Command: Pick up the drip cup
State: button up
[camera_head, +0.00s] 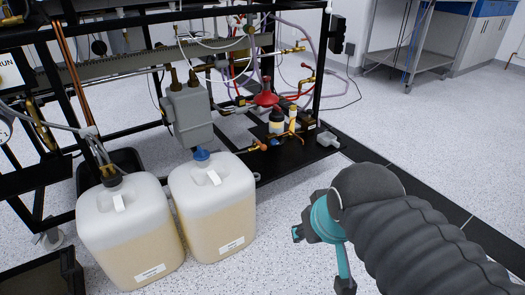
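I cannot single out the drip cup with certainty. Small items stand on the low black shelf of the rig: a red funnel-shaped piece (267,98), a small bottle (276,122) and a pale cylinder (292,115). Any of them may be the cup or hide it. My gripper (320,258) is at the lower right, at the end of my dark, ribbed-sleeved arm, with teal parts showing. It is over the floor, apart from the rig and the shelf items.
Two large pale jugs, a left one (132,235) and a right one (213,210), stand on the floor before the rig. A grey box-like unit (187,115) hangs above them. Tubes and cables cross the rig. A metal table (413,52) stands behind; the speckled floor at right is clear.

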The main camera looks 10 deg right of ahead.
aim_at(326, 139)
jog(key=u, duration=0.4)
jog(key=k, duration=0.3)
jog(key=z, duration=1.8)
jog(key=i, duration=1.1)
jog(key=u, duration=1.2)
jog(key=i, duration=0.85)
jog(key=u, duration=0.8)
